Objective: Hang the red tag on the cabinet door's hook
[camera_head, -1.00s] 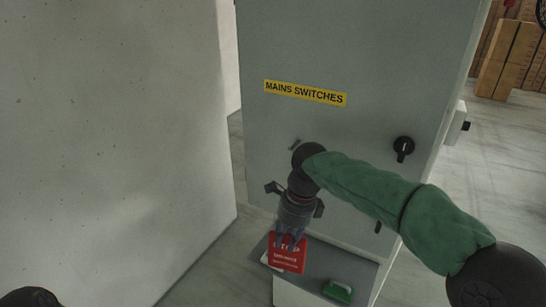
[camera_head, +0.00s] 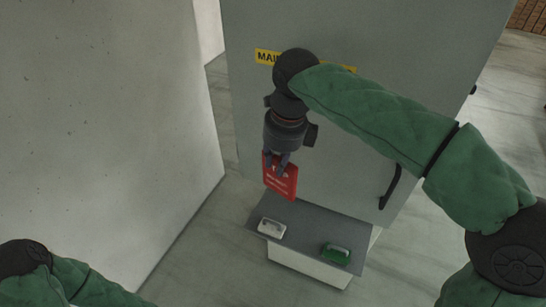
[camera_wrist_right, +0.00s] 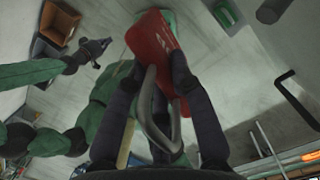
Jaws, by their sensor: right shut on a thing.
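The red tag (camera_head: 281,182) with white print hangs upright from my right gripper (camera_head: 277,165), above the grey shelf and in front of the cabinet door (camera_head: 340,130). In the right wrist view the tag (camera_wrist_right: 153,45) sits beyond the fingers, and a grey loop (camera_wrist_right: 150,105) lies between them. The right gripper (camera_wrist_right: 163,95) is shut on the tag by this loop. The door's hook cannot be made out; my right arm covers part of the door. My left gripper (camera_wrist_right: 98,47) shows small in the right wrist view, its jaws unclear.
The grey shelf (camera_head: 300,218) below holds a white item (camera_head: 271,228) and a green item (camera_head: 336,253). A black door handle (camera_head: 390,186) sticks out at the right. A pale wall (camera_head: 100,120) stands close on the left. A yellow label (camera_head: 268,57) is partly covered by my arm.

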